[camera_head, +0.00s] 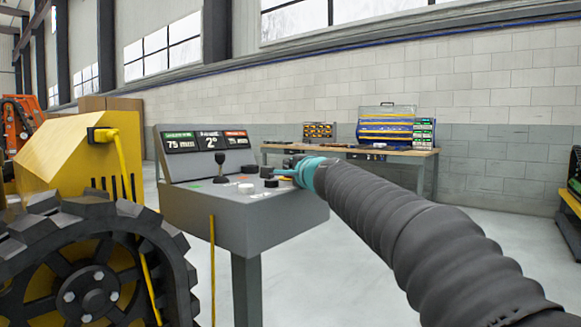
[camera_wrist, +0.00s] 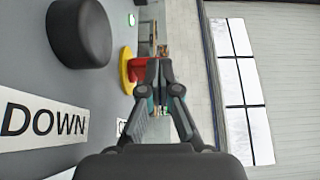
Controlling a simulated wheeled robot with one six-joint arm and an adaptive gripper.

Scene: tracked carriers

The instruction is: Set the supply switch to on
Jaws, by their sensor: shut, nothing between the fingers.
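A grey control console (camera_head: 240,225) stands in the middle of the head view, with a joystick (camera_head: 221,168) and several knobs and buttons on its top. My gripper (camera_head: 283,172) is shut and empty at the console's right side, close to the controls. In the wrist view my gripper (camera_wrist: 160,68) has its fingertips together, near a red button on a yellow base (camera_wrist: 127,72). Whether they touch cannot be told. A round black knob (camera_wrist: 80,32) is left of the fingers. I cannot tell which control is the supply switch, nor its setting.
A label reading DOWN (camera_wrist: 44,121) lies on the panel. A yellow tracked vehicle (camera_head: 68,160) with a large black wheel stands close on the console's left. A workbench (camera_head: 405,158) with blue and yellow bins is behind. Grey floor is open at right.

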